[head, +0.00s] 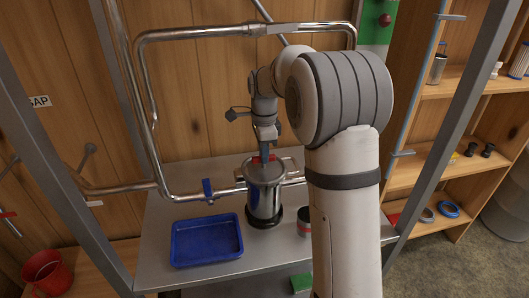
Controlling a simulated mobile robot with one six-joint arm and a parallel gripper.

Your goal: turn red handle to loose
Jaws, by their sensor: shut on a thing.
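A shiny steel canister (265,198) stands upright on the grey metal bench, with side handles near its top and a dark base ring. A small red handle (256,161) shows at the top of the canister or just behind it; I cannot tell which. My gripper (266,151) points down at this red handle and is shut on it. The fingertips and part of the handle are small and hard to make out. The handle's exact turn angle cannot be told.
A blue tray (206,263) lies left of the canister. A tin (303,228) stands to its right, partly behind my arm. A steel pipe (185,197) with a blue valve handle (207,187) runs behind. Shelves (425,165) stand at right, a red bucket (47,271) at lower left.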

